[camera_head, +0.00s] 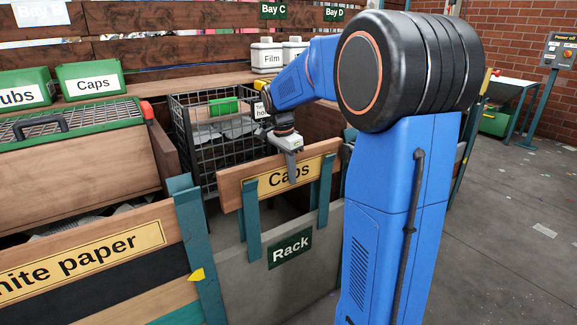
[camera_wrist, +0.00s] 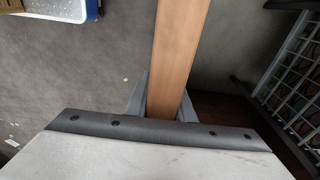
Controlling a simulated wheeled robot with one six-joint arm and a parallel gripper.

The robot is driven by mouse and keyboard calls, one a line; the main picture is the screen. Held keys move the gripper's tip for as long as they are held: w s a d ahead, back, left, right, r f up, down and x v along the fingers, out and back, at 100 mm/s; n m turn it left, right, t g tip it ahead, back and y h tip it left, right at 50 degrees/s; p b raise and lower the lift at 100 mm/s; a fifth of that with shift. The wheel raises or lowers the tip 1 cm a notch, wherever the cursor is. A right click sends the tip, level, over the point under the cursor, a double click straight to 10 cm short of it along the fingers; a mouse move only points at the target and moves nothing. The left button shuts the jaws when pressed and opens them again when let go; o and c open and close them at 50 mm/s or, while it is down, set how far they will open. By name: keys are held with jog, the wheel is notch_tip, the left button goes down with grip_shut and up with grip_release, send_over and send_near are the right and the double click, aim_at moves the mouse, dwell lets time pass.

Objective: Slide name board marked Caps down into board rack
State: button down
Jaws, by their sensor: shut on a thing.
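The wooden name board marked Caps (camera_head: 232,196) is upright above the board rack in the head view, its yellow label partly covered by a finger. My gripper (camera_head: 291,165) is shut on the board's top edge near the middle. In the wrist view the board (camera_wrist: 180,50) shows as a narrow brown strip between the fingers of my gripper (camera_wrist: 163,103). The grey board rack (camera_head: 240,285) has a green Rack label and teal uprights (camera_head: 252,230). The uprights stand in front of the board's lower part. A gap shows between the board's lower edge and the rack's grey panel.
A black wire basket (camera_head: 185,150) stands close behind the board. A board marked "White paper" (camera_head: 60,262) is on the left. Open floor (camera_head: 510,230) lies at right.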

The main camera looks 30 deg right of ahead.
jog(key=shift+f, duration=7.5)
jog(key=shift+f, duration=0.2)
jog(key=shift+f, duration=0.5)
jog(key=c, duration=1.4)
grip_release()
jog(key=shift+c, duration=0.2)
jog(key=r, duration=0.5)
jog(key=a+r, duration=0.1)
jog(key=r, duration=0.5)
jog(key=a+r, duration=0.1)
jog(key=r, duration=0.5)
jog(key=shift+r, duration=0.15)
